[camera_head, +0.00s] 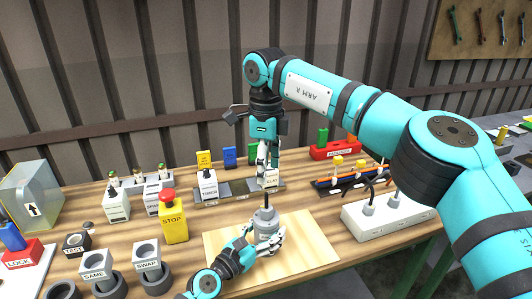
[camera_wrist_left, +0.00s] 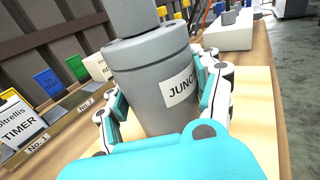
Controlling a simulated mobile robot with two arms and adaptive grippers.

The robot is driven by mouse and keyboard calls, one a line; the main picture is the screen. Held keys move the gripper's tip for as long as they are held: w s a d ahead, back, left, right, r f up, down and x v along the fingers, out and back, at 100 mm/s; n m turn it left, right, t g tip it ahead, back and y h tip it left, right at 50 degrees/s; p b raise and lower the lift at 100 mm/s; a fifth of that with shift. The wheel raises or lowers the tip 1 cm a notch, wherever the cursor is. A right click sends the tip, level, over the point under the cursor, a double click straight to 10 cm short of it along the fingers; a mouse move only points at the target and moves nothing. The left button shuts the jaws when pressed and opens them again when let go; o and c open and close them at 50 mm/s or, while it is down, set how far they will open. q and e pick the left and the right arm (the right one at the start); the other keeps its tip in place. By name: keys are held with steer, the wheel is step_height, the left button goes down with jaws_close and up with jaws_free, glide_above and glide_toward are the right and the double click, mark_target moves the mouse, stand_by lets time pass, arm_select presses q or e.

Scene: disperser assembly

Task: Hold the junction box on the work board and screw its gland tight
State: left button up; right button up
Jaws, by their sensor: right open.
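The junction box (camera_head: 266,236) is a grey upright cylinder on the light wooden work board (camera_head: 318,240). Its label, partly covered, reads "JUNC" in the left wrist view (camera_wrist_left: 160,85). The gland (camera_head: 266,212) is the narrower grey part on top, with a thin dark piece rising from it; its top is cut off in the wrist view (camera_wrist_left: 131,16). My left gripper (camera_head: 264,246) has its fingers on both sides of the box, apparently touching it. My right gripper (camera_head: 265,172) is open, pointing down, above the gland in the picture and apart from it.
A rail (camera_head: 238,190) behind holds a timer (camera_head: 207,184) and a white labelled block (camera_head: 271,178). A red-topped stop button (camera_head: 172,220) stands left of the board, near grey cups (camera_head: 97,266). A white power strip (camera_head: 390,215) stands to the right. The board's right part is bare.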

arm_select(q)
steer(key=o, duration=0.5)
